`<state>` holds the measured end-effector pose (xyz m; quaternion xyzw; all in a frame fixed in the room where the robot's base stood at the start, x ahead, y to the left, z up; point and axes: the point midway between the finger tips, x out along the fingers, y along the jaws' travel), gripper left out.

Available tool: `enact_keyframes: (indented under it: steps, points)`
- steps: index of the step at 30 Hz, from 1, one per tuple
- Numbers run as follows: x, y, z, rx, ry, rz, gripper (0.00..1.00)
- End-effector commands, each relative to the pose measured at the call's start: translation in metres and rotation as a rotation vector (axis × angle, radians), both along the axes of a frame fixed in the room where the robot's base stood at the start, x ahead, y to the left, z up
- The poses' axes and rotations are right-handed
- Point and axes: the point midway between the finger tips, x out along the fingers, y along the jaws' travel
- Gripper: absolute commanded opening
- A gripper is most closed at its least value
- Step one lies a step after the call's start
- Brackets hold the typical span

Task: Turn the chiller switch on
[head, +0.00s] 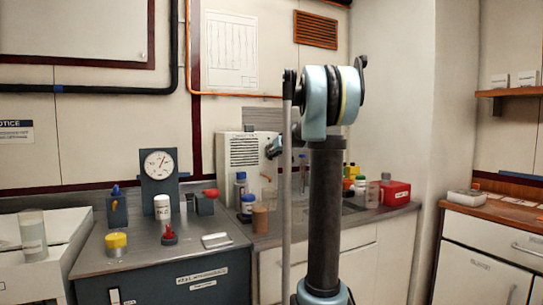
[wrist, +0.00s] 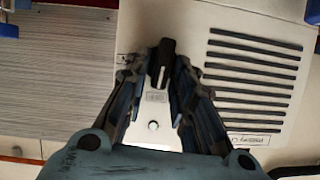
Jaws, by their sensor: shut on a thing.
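The chiller is a pale vented box (head: 243,153) on the counter in the head view; its slatted face (wrist: 252,80) fills the right of the wrist view. My gripper (wrist: 154,70) is shut on the switch, one finger on each side. In the head view my gripper (head: 274,148) is at the chiller's right side, partly hidden by my arm. The switch is not discernible there.
Bottles and a brown jar (head: 260,220) stand in front of the chiller. A dial gauge (head: 159,164) and small containers stand on the dark bench at left. A red container (head: 396,192) stands on the counter at right. An orange cable runs along the wall above.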

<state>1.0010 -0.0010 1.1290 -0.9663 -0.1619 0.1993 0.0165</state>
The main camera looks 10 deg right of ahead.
Motion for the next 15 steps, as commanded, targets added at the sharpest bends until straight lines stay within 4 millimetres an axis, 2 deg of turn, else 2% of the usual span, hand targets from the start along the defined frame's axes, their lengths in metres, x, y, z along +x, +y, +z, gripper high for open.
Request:
enact_keyframes:
  steps: [15]
  points:
    - [0.0007,-0.0086,-0.0064,0.423,0.143,0.003,0.0]
